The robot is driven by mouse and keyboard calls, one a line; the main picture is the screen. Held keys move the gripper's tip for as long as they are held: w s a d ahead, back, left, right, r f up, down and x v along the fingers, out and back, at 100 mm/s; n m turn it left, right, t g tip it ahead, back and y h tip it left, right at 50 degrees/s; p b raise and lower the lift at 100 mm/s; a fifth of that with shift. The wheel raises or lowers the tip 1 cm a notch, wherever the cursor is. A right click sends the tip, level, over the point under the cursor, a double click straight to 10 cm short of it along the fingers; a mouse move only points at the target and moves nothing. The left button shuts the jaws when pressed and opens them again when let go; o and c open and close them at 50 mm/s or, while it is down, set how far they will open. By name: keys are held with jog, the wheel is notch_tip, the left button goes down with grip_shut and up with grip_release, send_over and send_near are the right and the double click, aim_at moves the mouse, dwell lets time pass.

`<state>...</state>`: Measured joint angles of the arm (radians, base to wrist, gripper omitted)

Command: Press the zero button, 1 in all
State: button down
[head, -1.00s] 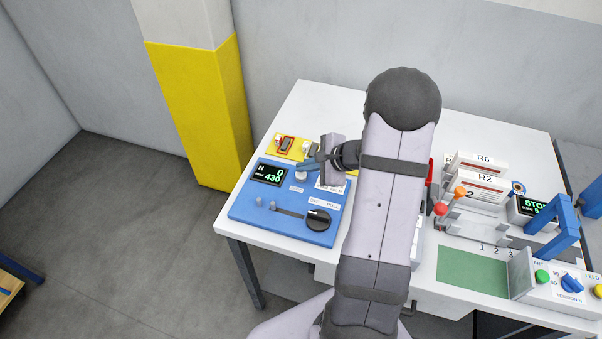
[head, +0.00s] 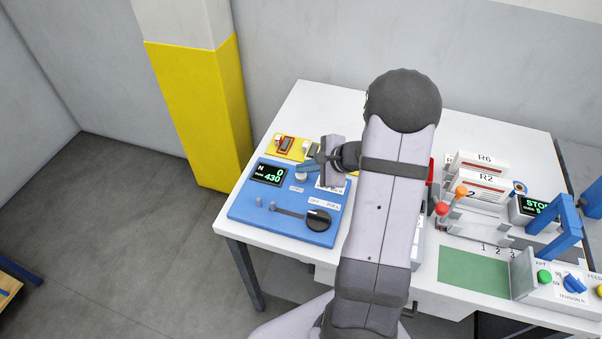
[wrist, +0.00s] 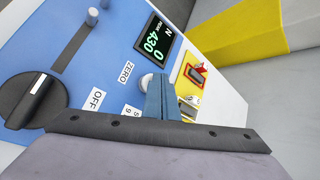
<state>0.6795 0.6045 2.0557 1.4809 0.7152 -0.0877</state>
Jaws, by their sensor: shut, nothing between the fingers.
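The zero button (head: 301,177) is a small white round knob on the blue panel (head: 262,222), just above the ZERO label (head: 296,189). In the wrist view the button (wrist: 146,80) shows at the left edge of my blue fingers, close to its label (wrist: 127,72). My gripper (head: 300,169) is shut and empty, its fingers right over the button's far side. In the wrist view my fingers (wrist: 160,80) hide part of the button. I cannot tell whether they touch it. The display (head: 269,174) reads 0 above 430.
A black knob (head: 318,219) and a slot with small pegs lie on the panel's near part. A yellow board (head: 289,146) lies behind the panel. Racks with labelled blocks (head: 482,177) and a green mat (head: 472,268) are to the right of my arm.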

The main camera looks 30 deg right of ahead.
aim_at(305, 176)
jog(key=shift+f, duration=0.2)
jog(key=shift+r, duration=0.15)
dwell(0.4)
jog(key=shift+r+p, duration=0.4)
jog(key=shift+r, duration=0.4)
jog(key=shift+r, duration=0.1)
jog(key=shift+r+p, duration=1.75)
jog(key=shift+r, duration=0.65)
